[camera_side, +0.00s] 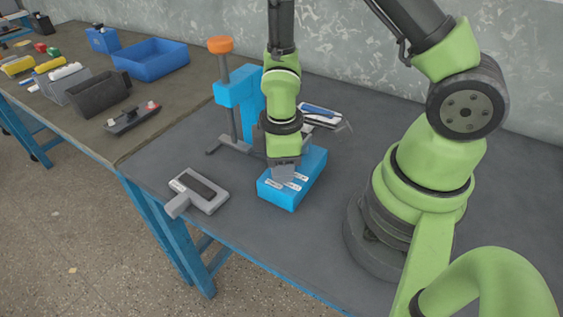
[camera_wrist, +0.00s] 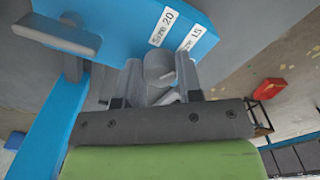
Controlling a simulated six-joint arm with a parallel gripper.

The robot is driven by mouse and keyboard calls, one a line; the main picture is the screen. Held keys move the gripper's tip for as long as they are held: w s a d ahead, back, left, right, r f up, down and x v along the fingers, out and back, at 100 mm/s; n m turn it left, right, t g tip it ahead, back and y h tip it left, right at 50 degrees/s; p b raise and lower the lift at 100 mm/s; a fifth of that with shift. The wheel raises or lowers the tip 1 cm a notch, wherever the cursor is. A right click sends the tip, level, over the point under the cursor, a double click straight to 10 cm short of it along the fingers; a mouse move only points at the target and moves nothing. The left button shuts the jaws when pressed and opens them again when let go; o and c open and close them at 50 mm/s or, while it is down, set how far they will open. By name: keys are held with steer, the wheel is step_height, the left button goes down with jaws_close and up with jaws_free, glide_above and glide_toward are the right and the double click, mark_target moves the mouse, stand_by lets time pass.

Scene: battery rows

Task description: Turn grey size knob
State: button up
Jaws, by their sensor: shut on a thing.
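A blue block (camera_side: 306,182) with white labels on top sits on the dark table below my gripper (camera_side: 283,172). In the wrist view the blue block (camera_wrist: 112,28) shows labels reading "Size 20" and "Size 15". The grey knob (camera_wrist: 158,66) sits beside these labels, between the two fingers of my gripper (camera_wrist: 158,80). The gripper is shut on the knob, with a finger on each side. In the side view the fingers cover the knob, so its pointing direction cannot be told.
A grey handled device (camera_side: 200,190) lies left of the block. A blue press stand with an orange top (camera_side: 220,44) stands behind. A side table holds a blue bin (camera_side: 151,60) and a black bin (camera_side: 100,92). The table front is clear.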

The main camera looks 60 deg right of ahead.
steer(key=o, duration=0.9)
steer(key=shift+r, duration=0.1)
steer(key=shift+r, duration=4.9)
steer(key=s+r+m+t, duration=0.2)
steer(key=r+m, duration=0.2)
steer(key=r, duration=0.1)
steer(key=s+a+r+m+t+y, duration=0.1)
steer(key=s+r+m+t, duration=0.1)
steer(key=r, duration=0.4)
steer(key=s+r+m+t+y, duration=0.1)
steer(key=s+r+m+t, duration=0.2)
steer(key=s+r+m, duration=0.1)
steer(key=shift+a+r+m, duration=0.25)
steer(key=shift+r+m, duration=0.5)
steer(key=shift+m, duration=0.15)
